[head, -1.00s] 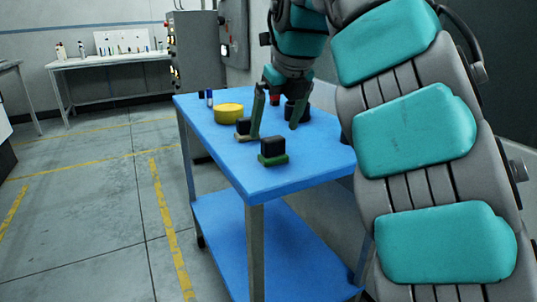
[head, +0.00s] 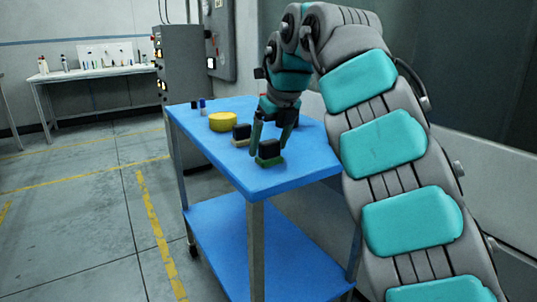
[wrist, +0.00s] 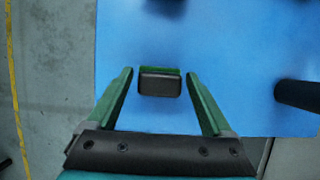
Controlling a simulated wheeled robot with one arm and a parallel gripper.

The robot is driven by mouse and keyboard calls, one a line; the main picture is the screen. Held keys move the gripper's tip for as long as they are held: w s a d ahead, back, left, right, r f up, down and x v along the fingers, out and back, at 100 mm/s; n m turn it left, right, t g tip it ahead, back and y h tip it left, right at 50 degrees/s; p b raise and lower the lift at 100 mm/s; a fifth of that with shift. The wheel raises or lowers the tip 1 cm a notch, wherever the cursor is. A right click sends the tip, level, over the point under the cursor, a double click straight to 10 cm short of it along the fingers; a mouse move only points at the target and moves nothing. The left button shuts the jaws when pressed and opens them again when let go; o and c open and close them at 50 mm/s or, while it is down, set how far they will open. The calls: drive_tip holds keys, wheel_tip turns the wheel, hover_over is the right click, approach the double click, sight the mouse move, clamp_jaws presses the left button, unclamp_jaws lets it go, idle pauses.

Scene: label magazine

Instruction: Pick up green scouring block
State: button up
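The green scouring block (head: 270,162) lies near the front corner of the blue table top. It has a green base and a black upper part. In the wrist view the block (wrist: 160,83) shows mostly its black top, with a green strip along the far edge. My gripper (head: 268,147) is open above and around the block in the head view. In the wrist view its two green fingers (wrist: 160,74) stand to the left and right of the block, with a gap on each side. Whether the fingertips reach down to the block's height is unclear.
A similar block with a tan base (head: 241,141) stands just behind. A yellow round tub (head: 223,122) and small blue and black items (head: 203,107) are farther back on the blue cart (head: 290,178). A dark cylinder (wrist: 297,94) shows at right in the wrist view.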

sight(269, 143)
drive_tip(key=c, duration=1.2)
drive_tip(key=shift+a+r, duration=0.1)
drive_tip(key=shift+r, duration=0.15)
drive_tip(key=shift+r, duration=1.6)
drive_tip(key=shift+f, duration=0.15)
drive_tip(key=shift+s+d+b, duration=0.25)
drive_tip(key=shift+s, duration=0.3)
drive_tip(key=shift+s+d+b, duration=0.2)
drive_tip(key=shift+s, duration=0.35)
drive_tip(key=s+d+b, duration=0.1)
drive_tip(key=s, duration=0.3)
drive_tip(key=s+d+r, duration=0.1)
drive_tip(key=s, duration=0.3)
drive_tip(key=s+d+b, duration=0.1)
drive_tip(key=s, duration=0.4)
drive_tip(key=shift+s+d+r+b, duration=0.1)
drive_tip(key=shift+d+r+b, duration=0.15)
drive_tip(key=shift+r+b, duration=0.1)
